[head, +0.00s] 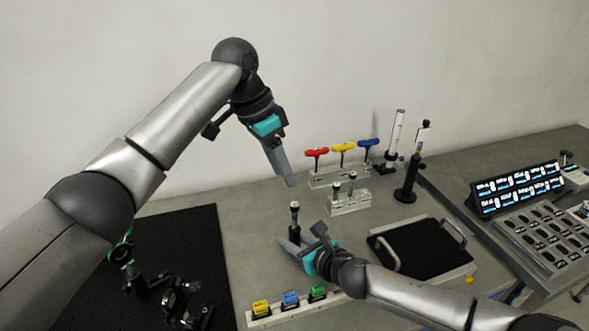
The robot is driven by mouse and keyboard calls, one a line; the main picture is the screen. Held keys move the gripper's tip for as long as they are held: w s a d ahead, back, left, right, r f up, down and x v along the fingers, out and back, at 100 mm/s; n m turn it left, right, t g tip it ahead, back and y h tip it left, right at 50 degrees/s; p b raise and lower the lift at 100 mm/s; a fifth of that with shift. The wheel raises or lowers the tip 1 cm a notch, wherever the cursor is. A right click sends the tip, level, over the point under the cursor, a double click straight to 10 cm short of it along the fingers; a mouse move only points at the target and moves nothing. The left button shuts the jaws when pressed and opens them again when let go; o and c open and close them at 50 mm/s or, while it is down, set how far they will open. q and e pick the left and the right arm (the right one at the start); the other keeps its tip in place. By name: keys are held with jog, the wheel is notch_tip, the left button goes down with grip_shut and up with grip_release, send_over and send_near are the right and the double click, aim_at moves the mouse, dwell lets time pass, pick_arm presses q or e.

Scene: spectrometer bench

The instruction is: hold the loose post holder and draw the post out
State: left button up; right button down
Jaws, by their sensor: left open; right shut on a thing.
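The loose post holder (294,218) is a slim dark upright piece left of the middle of the bench, with a small light-topped post (294,204) at its upper end. My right gripper (290,242) comes in low from the right and is shut on the post holder near its lower part, which the fingers partly hide. My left gripper (290,184) is open and empty, pointing down above the post, with a clear gap between them. Its fingers overlap in this view.
Behind stand a rack (340,177) with red, yellow and blue T-handles and a metal block (349,203) holding short posts. A black-lined tray (425,250) with handles lies right. A black breadboard (190,245) with optics is left. Coloured blocks (290,300) sit in front.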

aim_at(295, 205)
pick_arm(q)
jog(key=shift+w+d+r+n+y, duration=0.1)
jog(key=shift+d+r+n+y, duration=0.2)
jog(key=shift+d+n+y, duration=0.5)
jog(key=shift+n+g+y, duration=0.4)
jog(key=shift+n+y, duration=0.4)
jog(key=f, duration=0.7)
jog(key=d+f, duration=0.1)
jog(key=f, duration=0.3)
jog(key=shift+f, duration=0.1)
grip_shut()
